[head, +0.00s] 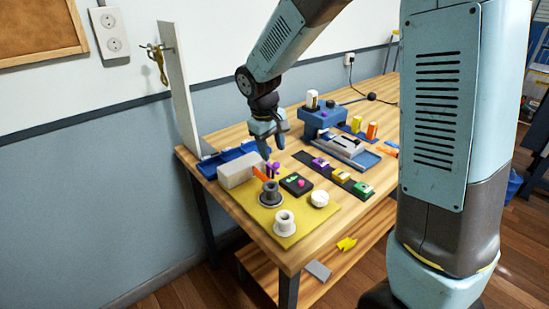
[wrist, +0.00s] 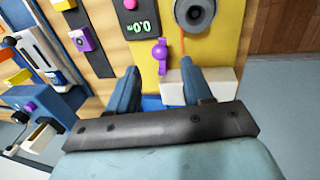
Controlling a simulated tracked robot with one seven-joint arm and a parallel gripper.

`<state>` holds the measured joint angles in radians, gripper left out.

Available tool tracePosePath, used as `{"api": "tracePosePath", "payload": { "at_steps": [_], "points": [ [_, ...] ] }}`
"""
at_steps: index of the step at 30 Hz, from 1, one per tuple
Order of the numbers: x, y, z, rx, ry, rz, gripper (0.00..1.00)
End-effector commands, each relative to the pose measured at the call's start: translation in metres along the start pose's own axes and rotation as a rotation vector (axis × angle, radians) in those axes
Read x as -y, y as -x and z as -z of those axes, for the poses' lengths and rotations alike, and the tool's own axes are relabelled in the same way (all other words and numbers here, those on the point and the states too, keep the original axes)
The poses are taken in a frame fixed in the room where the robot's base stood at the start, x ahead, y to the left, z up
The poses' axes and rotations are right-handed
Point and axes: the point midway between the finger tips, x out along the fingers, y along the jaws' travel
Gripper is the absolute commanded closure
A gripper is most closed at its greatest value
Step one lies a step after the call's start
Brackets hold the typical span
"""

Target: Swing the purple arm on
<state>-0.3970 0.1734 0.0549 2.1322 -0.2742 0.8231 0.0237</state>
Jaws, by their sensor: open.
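In the wrist view the purple arm (wrist: 160,54) is a short upright bar with round ends, lying between my two fingers in the picture. My gripper (head: 269,150) points down above it, open and empty. In the wrist view its fingertips (wrist: 159,74) are spread to either side of the purple arm. I cannot tell whether a finger touches it.
A yellow mat (head: 296,229) carries a dark spool (head: 270,194), a white spool (head: 285,222), a white knob (head: 319,198) and a black display box (head: 296,185). A white block (head: 236,170) and blue tray (head: 208,166) are left. A black strip (head: 331,173) with coloured blocks is right.

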Motion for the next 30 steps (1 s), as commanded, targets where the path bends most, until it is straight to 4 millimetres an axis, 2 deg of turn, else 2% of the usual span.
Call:
{"api": "tracePosePath", "payload": {
  "at_steps": [1, 6, 12, 18, 30],
  "points": [
    [0.0, 0.011, 0.0, -0.004, -0.001, 0.0, 0.5],
    [-0.001, 0.044, 0.001, -0.002, -0.002, -0.001, 0.5],
    [0.0, 0.072, 0.001, 0.0, -0.001, 0.0, 0.5],
    [0.0, 0.084, 0.0, 0.001, 0.0, 0.001, 0.5],
    [-0.002, 0.086, -0.003, -0.002, -0.007, 0.001, 0.5]
  ]
}}
